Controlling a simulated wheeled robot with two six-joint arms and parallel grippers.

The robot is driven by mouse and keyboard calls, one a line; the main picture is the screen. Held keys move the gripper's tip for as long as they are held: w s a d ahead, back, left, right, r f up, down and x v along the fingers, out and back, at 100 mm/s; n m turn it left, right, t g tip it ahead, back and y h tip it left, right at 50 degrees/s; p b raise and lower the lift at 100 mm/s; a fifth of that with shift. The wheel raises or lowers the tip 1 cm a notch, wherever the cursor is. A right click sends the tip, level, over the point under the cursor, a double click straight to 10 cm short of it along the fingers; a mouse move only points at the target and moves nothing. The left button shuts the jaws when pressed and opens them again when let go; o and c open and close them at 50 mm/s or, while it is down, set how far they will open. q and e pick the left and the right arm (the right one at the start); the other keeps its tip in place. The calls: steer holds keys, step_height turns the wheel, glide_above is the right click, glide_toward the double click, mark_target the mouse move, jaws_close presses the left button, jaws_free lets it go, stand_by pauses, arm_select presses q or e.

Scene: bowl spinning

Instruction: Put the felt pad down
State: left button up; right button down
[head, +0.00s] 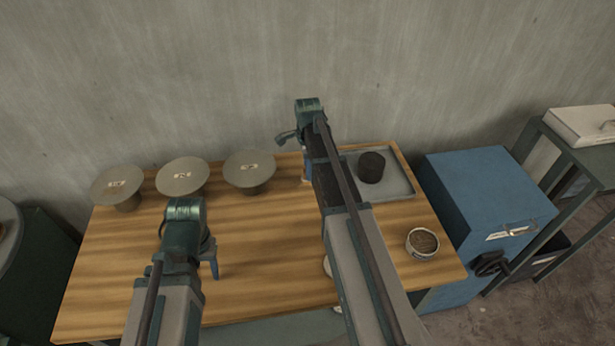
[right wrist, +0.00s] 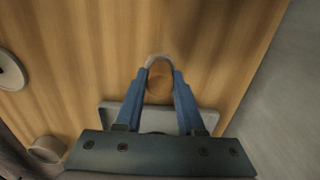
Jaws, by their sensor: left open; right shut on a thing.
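My right gripper (right wrist: 160,68) is shut on a small rounded thing, which I take to be the felt pad (right wrist: 157,58). Its pale curved edge and brownish middle show between the blue fingertips. In the head view my right gripper (head: 306,176) is at the back of the wooden table (head: 262,232), between the rightmost round disc (head: 249,169) and the grey tray (head: 402,188). My arm hides most of it there. I cannot tell whether the pad touches the table. My left gripper (head: 213,270) is open and empty over the table's front left.
Two more round discs on stands (head: 183,176) (head: 117,181) line the back left. A dark cylinder (head: 371,167) stands in the tray. A small bowl with brown contents (head: 422,243) is at the right. A pale round thing (right wrist: 9,72) lies partly under my right arm. The middle is clear.

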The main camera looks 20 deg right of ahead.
arm_select(q)
steer(key=shift+f+b, duration=0.85)
steer(key=shift+f, duration=0.6)
arm_select(e)
steer(key=shift+f, duration=1.4)
arm_select(q)
steer(key=shift+f, duration=0.15)
arm_select(e)
steer(key=shift+f, duration=0.15)
steer(key=c, duration=0.5)
jaws_free()
step_height(320, 180, up, 12)
steer(key=p, duration=1.2)
steer(key=shift+r, duration=0.25)
arm_select(q)
step_height(320, 180, up, 12)
steer(key=shift+r, duration=0.2)
arm_select(e)
steer(key=s+a+n, duration=0.7)
steer(key=a+n, duration=0.1)
steer(key=s+a+n, duration=0.7)
steer(key=a+n, duration=0.1)
steer(key=a, duration=0.1)
steer(key=s+a+n+h, duration=0.1)
steer(key=s+a+n, duration=0.7)
steer(key=shift+a+n, duration=0.2)
steer(key=shift+n, duration=0.1)
